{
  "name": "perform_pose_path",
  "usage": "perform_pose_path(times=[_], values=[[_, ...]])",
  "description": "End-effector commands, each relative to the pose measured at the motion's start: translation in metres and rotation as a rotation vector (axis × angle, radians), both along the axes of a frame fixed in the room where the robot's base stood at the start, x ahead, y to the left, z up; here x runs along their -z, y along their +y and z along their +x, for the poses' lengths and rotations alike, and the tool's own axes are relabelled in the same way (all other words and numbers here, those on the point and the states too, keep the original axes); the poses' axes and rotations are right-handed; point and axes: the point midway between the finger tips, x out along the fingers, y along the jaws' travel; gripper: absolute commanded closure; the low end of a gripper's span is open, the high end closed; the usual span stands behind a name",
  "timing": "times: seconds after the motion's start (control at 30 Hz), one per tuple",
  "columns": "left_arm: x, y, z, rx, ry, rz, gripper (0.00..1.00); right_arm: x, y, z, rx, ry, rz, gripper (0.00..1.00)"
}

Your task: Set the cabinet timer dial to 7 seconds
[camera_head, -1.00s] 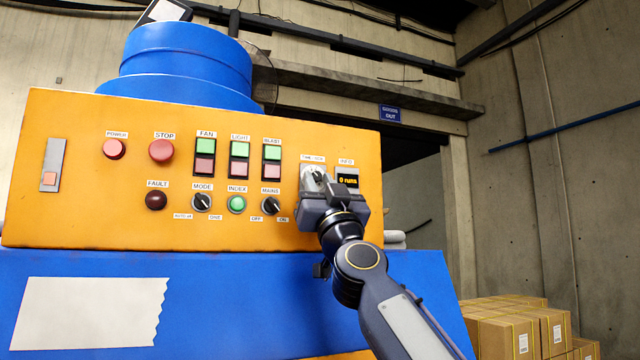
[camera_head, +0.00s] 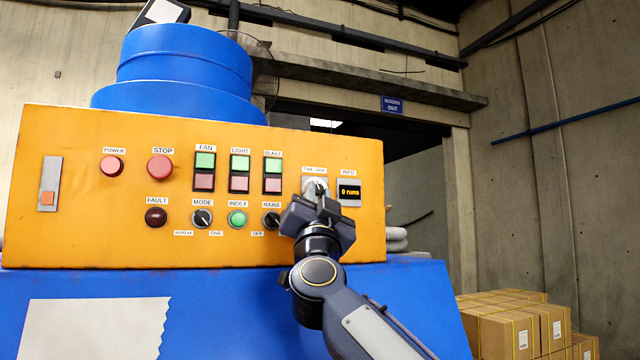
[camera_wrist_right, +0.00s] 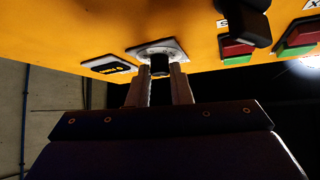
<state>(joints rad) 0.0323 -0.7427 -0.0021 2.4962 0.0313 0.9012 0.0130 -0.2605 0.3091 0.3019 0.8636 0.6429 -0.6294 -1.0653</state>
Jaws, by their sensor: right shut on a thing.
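The timer dial (camera_head: 315,185) sits at the upper right of the orange cabinet panel (camera_head: 90,235), under a small label that reads roughly "TIME". In the right wrist view the dial's dark knob (camera_wrist_right: 159,68) stands out from a pale round scale plate (camera_wrist_right: 150,50). My right gripper (camera_head: 319,192) reaches the dial from below; in the wrist view its two pale fingers (camera_wrist_right: 160,90) stand on either side of the knob, shut on it. The dial's pointer and numbers are too small or covered to read. My left gripper is not in view.
The info display (camera_head: 349,191) reading "0 runs" is just right of the dial. The mains switch (camera_head: 271,219) is close left of my gripper; the mode switch (camera_head: 202,218) and several lit buttons lie further left. Cardboard boxes (camera_head: 510,325) stand at the lower right.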

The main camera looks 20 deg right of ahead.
Motion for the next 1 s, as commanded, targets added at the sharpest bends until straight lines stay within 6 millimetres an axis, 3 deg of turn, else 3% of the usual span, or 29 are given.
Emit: perform_pose_path(times=[0.03,0.23,0.97,1.0], values=[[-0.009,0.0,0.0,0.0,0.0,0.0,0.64,-0.005,0.002,0.0,-0.002,0.0,0.031,1.0],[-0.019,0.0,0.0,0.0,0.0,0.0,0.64,-0.004,0.003,0.0,-0.001,-0.009,0.149,1.0],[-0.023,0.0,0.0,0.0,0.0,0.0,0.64,-0.002,0.003,0.0,0.001,-0.015,0.245,1.0],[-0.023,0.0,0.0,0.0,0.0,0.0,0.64,-0.002,0.003,0.0,0.001,-0.015,0.245,0.78]])
